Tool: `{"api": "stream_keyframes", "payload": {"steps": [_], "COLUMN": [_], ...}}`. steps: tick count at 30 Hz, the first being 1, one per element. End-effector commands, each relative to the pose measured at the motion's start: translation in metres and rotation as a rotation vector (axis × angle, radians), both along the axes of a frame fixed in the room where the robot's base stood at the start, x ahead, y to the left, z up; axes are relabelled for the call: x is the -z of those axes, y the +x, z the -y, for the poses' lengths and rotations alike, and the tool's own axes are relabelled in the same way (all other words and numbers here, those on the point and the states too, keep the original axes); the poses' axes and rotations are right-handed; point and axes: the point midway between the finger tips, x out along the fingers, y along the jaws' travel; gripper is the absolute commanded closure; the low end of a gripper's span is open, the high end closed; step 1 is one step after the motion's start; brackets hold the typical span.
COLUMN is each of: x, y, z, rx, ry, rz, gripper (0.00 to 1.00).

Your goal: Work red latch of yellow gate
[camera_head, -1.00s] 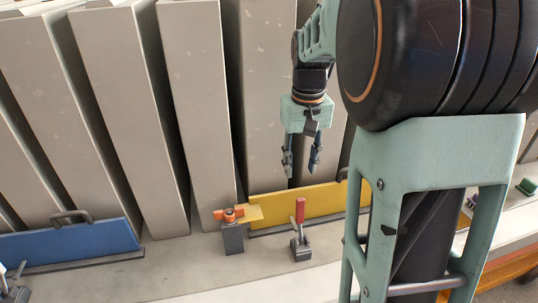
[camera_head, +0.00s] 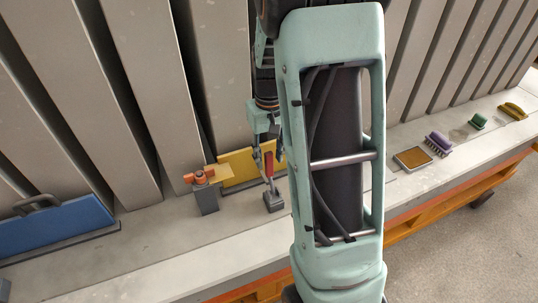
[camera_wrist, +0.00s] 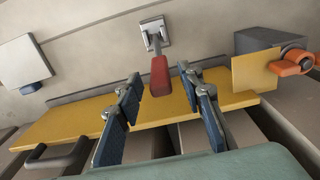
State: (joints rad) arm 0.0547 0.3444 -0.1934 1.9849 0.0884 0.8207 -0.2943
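The yellow gate (camera_head: 237,168) is a low panel standing against the grey upright panels, partly hidden by my arm. It also shows in the wrist view (camera_wrist: 62,122), with a dark handle. The red latch (camera_head: 268,165) stands upright on a small grey base in front of the gate. In the wrist view the red latch (camera_wrist: 159,76) lies between my fingertips, with a gap on each side. My gripper (camera_wrist: 162,82) is open, its blue-padded fingers apart. In the head view my gripper (camera_head: 264,158) is at the latch's top; contact cannot be told there.
An orange knob (camera_head: 200,177) on a grey post stands left of the latch, with a yellow tab beside it. A blue gate (camera_head: 55,225) is far left. A brown-topped tray (camera_head: 412,158) and a purple brush (camera_head: 440,143) lie right on the ledge.

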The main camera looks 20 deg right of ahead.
Motion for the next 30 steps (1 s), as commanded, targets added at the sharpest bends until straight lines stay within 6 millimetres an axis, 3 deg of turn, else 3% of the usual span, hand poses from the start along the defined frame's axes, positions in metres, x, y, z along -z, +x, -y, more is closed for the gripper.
{"api": "stream_keyframes", "payload": {"steps": [9, 18, 30], "x": [0.0025, 0.0022, 0.0022], "y": [0.0001, 0.0001, 0.0010], "z": [0.0000, 0.0000, 0.0000], "rx": [0.000, 0.001, 0.001], "ry": [0.000, 0.000, 0.000], "rz": [0.001, 0.001, 0.003], "gripper": [0.66, 0.99, 1.00]}}
